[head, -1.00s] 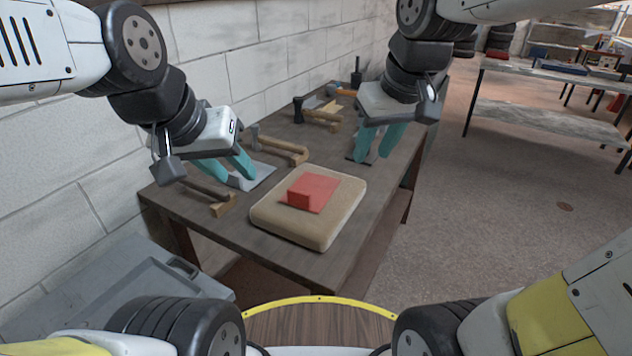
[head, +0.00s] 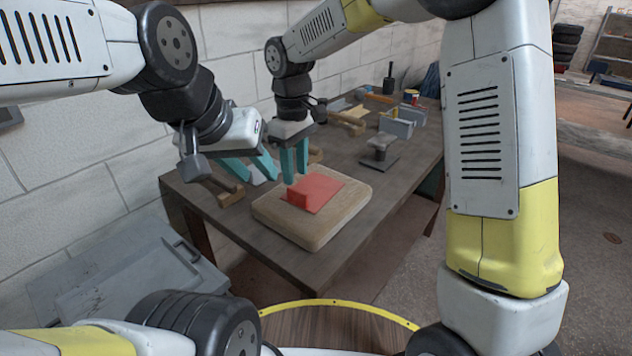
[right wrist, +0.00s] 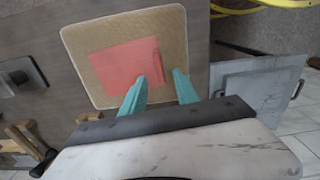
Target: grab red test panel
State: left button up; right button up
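The red test panel (head: 322,191) lies flat on a tan padded block (head: 318,229), with a raised red block along its left edge. It also shows in the right wrist view (right wrist: 120,64). My right gripper (head: 291,180) is open and points down above the panel's raised end, fingers apart. In the right wrist view its teal fingertips (right wrist: 165,77) lie on either side of that raised edge, with nothing visibly held. My left gripper (head: 268,168) is open at the back left of the bench, apart from the panel, near a pale plate.
The wooden bench (head: 340,265) carries wooden clamps (head: 229,192) at the left, a metal fixture (head: 380,150) and grey blocks (head: 397,122) behind the pad. A grey case (head: 130,275) sits lower left. A white block wall runs behind.

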aim_at(297, 190)
notch_tip(297, 190, down, 7)
jog(key=shift+d+f, duration=0.1)
jog(key=shift+d, duration=0.05)
grip_shut()
dwell(1.5)
